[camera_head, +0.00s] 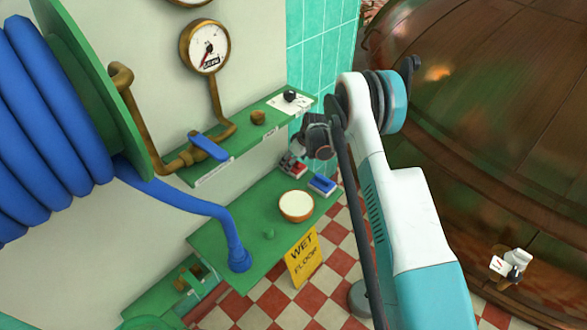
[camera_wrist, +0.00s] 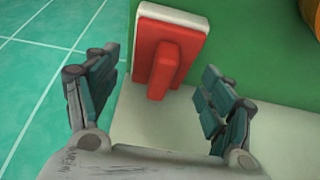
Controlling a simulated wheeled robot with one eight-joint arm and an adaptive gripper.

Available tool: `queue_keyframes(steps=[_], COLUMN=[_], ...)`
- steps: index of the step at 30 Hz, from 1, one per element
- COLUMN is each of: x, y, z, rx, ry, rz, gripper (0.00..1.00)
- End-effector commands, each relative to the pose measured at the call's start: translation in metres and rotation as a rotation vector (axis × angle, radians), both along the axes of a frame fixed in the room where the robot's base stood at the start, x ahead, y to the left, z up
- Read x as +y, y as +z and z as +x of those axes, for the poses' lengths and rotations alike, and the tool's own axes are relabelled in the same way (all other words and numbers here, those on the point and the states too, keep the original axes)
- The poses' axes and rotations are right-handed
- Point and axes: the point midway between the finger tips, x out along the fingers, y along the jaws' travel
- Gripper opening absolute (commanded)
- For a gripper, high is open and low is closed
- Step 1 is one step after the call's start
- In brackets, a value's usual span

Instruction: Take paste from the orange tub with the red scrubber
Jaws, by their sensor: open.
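The red scrubber (camera_head: 291,166) lies on the lower green shelf (camera_head: 215,240), near the tiled wall end. In the wrist view, the scrubber (camera_wrist: 143,53) shows a red body with a raised red handle and a pale pad edge. My gripper (camera_wrist: 160,78) is open, with one finger on each side of the handle's line and a gap to both. In the head view my gripper (camera_head: 308,152) is just above the scrubber and partly covers it. The orange tub (camera_head: 296,217), full of pale paste, stands on the same shelf. Its edge also shows in the wrist view (camera_wrist: 311,14).
A blue scrubber (camera_head: 322,184) lies beside the red one. An upper green shelf (camera_head: 235,141) with a blue-handled valve (camera_head: 209,146) runs above. A blue hose (camera_head: 190,200) crosses the lower shelf's left part. A yellow wet-floor sign (camera_head: 304,258) stands below. The copper kettle (camera_head: 490,120) is right.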

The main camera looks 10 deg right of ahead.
Motion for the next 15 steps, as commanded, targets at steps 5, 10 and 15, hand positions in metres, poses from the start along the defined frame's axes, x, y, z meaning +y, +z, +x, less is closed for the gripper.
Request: queue_keyframes(steps=[5, 10, 15], x=[-0.0001, -0.0001, -0.0001], y=[0.0003, 0.0003, 0.0003], z=[-0.0001, -0.0001, -0.0001], rx=[0.000, 0.000, 0.000], ry=[0.000, 0.000, 0.000], rz=[0.000, 0.000, 0.000], gripper=[0.41, 0.26, 0.26])
